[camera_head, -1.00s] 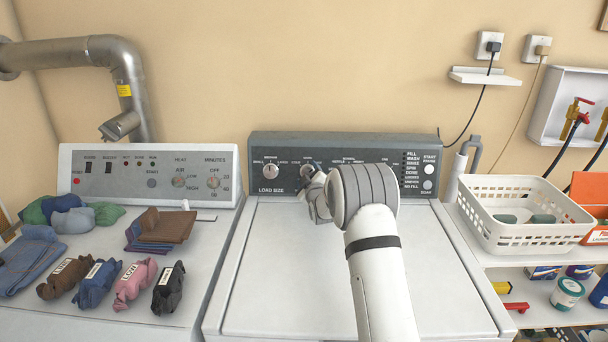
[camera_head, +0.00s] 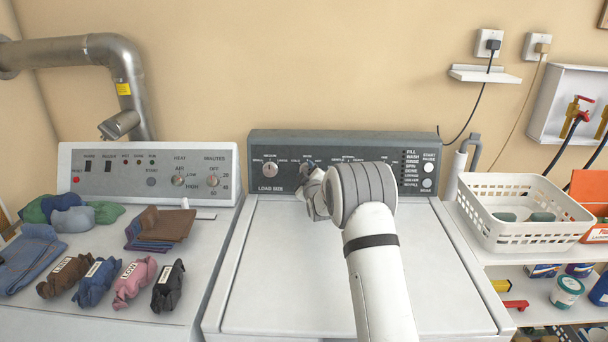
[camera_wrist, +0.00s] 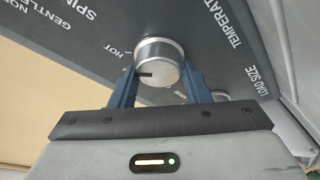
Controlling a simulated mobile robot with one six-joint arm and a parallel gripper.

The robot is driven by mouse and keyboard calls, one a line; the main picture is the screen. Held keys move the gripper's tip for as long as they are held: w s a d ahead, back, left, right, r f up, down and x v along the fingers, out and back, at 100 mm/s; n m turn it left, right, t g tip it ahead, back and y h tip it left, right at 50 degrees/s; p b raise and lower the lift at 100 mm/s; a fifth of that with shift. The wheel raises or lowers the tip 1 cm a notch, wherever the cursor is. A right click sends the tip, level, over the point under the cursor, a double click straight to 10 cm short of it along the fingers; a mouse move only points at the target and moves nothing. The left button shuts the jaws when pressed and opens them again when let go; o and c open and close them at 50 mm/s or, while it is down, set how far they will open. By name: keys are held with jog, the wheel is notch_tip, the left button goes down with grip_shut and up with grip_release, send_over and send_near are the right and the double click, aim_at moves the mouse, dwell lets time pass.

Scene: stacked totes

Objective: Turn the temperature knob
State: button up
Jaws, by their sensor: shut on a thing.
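The temperature knob (camera_wrist: 160,58) is a round silver dial with a short black mark on its face. It sits on the washer's dark control panel (camera_head: 400,142), near the printed words TEMPERATURE and HOT. In the wrist view, the black mark points to the left. My gripper (camera_wrist: 158,73) has one blue finger on each side of the knob and is shut on it. In the head view, my gripper (camera_head: 309,166) is at the panel, and its wrist and fingers hide most of this knob.
The load size knob (camera_head: 269,170) is close by on the left. Push buttons (camera_head: 429,168) sit at the panel's right end. The washer lid (camera_head: 280,270) is bare. A dryer (camera_head: 100,158) with folded clothes stands at left, a white basket (camera_head: 520,232) at right.

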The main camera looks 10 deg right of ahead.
jog(key=shift+d+f+n+b, duration=0.25)
jog(key=shift+f+n+b, duration=0.55)
jog(key=shift+b, duration=0.7)
jog(key=n+b, duration=0.1)
jog(key=n+g+b, duration=0.1)
jog(key=b, duration=0.1)
jog(key=shift+d+r+n+y, duration=0.15)
jog(key=shift+n+y, duration=0.25)
jog(key=n, duration=0.1)
jog(key=n+g+b, duration=0.1)
jog(key=shift+r+n, duration=0.2)
jog(key=shift+n, duration=0.1)
jog(key=shift+r+n+g+y, duration=0.15)
jog(key=shift+n+g, duration=0.15)
jog(key=shift+n, duration=0.55)
jog(key=shift+r+n+g+y, duration=0.15)
jog(key=shift+n+g, duration=0.15)
jog(key=shift+n, duration=0.55)
jog(key=shift+r, duration=0.1)
jog(key=o, duration=0.8)
jog(key=shift+d, duration=0.2)
jog(key=shift+o, duration=0.8)
jog(key=shift+a, duration=0.2)
